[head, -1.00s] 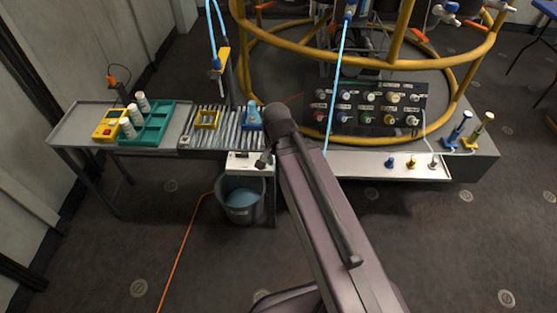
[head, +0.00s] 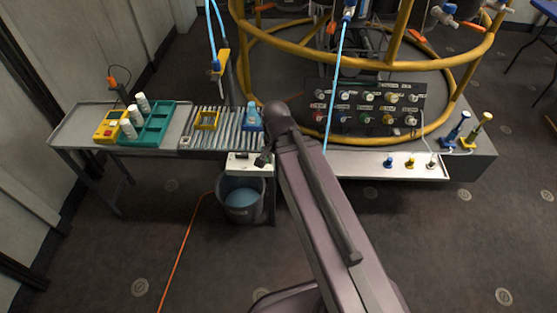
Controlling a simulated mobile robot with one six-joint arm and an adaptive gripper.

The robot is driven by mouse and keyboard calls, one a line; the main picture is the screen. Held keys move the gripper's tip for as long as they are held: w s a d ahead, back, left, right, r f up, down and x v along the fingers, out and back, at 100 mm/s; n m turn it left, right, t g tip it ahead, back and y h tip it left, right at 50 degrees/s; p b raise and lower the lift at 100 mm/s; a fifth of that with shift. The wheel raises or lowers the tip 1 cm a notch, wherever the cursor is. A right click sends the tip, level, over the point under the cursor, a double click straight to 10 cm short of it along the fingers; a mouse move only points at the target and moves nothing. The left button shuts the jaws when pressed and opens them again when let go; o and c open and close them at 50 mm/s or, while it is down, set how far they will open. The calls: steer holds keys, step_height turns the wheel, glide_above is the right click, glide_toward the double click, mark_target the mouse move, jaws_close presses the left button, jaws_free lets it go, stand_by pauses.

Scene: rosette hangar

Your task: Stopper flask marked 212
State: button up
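A small blue flask or bottle (head: 253,117) stands on the ribbed roller section of the left bench, just left of my arm's dark joint. Three white-topped bottles show at the teal rack: one (head: 128,129) at its left edge by the yellow device, others (head: 143,101) at its back. I cannot read any number, so I cannot tell which is 212. Small stopper-like pieces stand on the white tray at right: a blue one (head: 389,162), a yellow one (head: 410,162) and a pale one (head: 431,161). My gripper is not visible; my arm fills the centre foreground.
A teal rack (head: 160,128) and a yellow device (head: 108,127) with a red button sit on the bench. A yellow frame (head: 207,119) sits on the rollers. A grey bucket (head: 241,207) stands below. A yellow-railed machine with a knob panel (head: 345,105) is behind. An orange cable (head: 183,255) crosses the floor.

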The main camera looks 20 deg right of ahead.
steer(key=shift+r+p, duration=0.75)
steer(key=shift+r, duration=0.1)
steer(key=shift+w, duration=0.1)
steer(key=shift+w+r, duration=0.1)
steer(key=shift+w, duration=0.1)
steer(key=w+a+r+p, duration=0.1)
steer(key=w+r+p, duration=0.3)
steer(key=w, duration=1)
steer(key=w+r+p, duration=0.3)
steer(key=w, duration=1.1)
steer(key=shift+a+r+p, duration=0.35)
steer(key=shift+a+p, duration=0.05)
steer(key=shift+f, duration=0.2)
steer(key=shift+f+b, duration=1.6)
steer(key=shift+b, duration=0.2)
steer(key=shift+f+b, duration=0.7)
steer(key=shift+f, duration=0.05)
